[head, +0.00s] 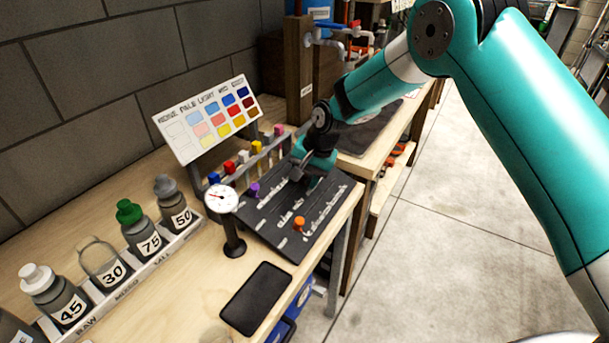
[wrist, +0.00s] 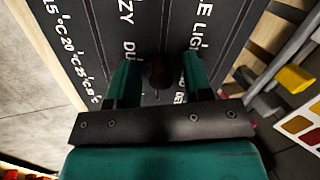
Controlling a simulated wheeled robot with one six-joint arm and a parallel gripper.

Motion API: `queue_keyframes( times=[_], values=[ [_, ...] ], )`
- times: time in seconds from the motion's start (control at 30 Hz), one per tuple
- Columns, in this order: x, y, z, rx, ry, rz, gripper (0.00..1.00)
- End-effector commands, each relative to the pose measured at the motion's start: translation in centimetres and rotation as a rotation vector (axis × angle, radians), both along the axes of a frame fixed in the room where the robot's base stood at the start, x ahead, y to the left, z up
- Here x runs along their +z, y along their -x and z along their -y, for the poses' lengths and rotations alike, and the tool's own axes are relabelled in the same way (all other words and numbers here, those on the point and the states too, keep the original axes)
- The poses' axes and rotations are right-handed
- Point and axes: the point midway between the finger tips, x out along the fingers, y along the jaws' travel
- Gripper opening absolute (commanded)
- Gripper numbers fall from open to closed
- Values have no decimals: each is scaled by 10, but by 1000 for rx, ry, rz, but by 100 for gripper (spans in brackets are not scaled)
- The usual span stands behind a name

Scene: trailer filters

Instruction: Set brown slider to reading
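The dark slider panel (head: 275,235) lies on the bench, with white scale markings and words. A dark brown knob (wrist: 158,76) shows between my fingers in the wrist view; in the head view my arm hides it. My gripper (wrist: 158,72) is open, with one finger on each side of the knob and gaps visible between. It also shows in the head view over the far part of the panel (head: 298,177). A round white dial gauge (head: 221,198) with a needle stands at the panel's left; its exact reading is too small to tell.
A purple knob (head: 254,189) and an orange knob (head: 299,223) stand on the panel. A colour chart (head: 207,118) and a rack of coloured pieces (head: 243,157) are behind it. Labelled bottles (head: 145,230) stand left. A black tablet-like slab (head: 256,298) lies in front.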

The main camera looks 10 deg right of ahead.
Motion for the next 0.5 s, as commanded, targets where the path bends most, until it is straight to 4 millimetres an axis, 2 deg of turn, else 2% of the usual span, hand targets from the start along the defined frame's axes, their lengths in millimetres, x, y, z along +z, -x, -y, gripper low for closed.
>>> queue_keyframes(
  times=[0.27, 0.37, 0.5],
  values=[
    [3, 0, 1, 0, -2, 2, 46],
    [13, 0, 4, -2, -2, 3, 46],
    [39, 3, 14, -4, -3, 6, 46]
  ],
)
